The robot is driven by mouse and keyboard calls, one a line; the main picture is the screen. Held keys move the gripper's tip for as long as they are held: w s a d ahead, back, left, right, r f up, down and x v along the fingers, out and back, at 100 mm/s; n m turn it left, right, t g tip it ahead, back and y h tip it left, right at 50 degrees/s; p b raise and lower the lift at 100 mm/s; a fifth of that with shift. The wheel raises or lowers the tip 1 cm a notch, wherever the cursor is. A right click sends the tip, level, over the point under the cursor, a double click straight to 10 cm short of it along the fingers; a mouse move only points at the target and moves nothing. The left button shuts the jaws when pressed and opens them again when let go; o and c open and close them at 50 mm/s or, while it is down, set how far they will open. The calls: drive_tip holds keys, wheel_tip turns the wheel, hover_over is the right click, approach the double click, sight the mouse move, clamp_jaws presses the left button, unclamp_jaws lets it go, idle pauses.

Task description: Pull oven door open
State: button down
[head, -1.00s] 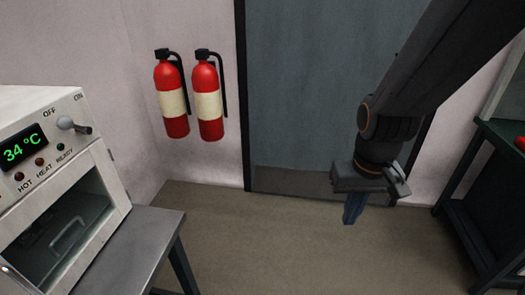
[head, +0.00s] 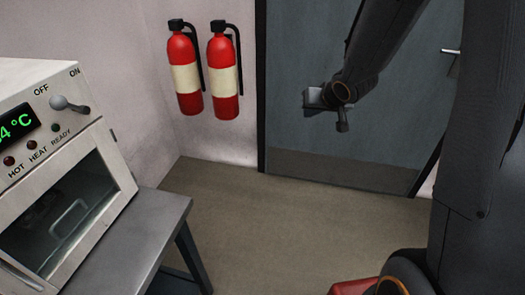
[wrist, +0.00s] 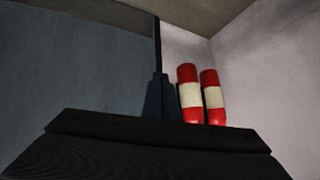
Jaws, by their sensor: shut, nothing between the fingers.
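The white oven (head: 60,115) stands at the left of the head view, on a grey metal table. Its door (head: 122,172) looks shut and has a dark glass window. A pale bar (head: 20,279), perhaps the handle, shows at the lower left edge. My gripper (head: 313,98) is in front of the grey-blue door, well right of the oven and apart from it. Its fingers are shut and empty; they also show in the wrist view (wrist: 158,92). The oven is out of the wrist view.
Two red fire extinguishers (head: 205,75) hang on the wall between oven and grey-blue door (head: 300,60). The metal table (head: 150,225) juts out right of the oven. Open floor (head: 260,220) lies between. A red object (head: 350,287) shows at the bottom edge.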

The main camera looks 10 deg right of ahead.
drive_tip(key=w+a+f+n+y+b, duration=0.1)
drive_tip(key=w+a+f+y, duration=0.1)
drive_tip(key=w+a+y, duration=0.6)
drive_tip(key=s+d+f+g+y, duration=0.1)
drive_tip(key=s+d+g+y, duration=0.1)
drive_tip(key=s+g+y, duration=1.1)
drive_tip(key=s+a+t+h+p, duration=0.2)
drive_tip(key=s+a+h+p, duration=0.2)
drive_tip(key=s+a, duration=0.4)
drive_tip(key=shift+a+f+n+t, duration=0.15)
drive_tip(key=shift+a+n+t, duration=0.2)
drive_tip(key=shift+a, duration=0.7)
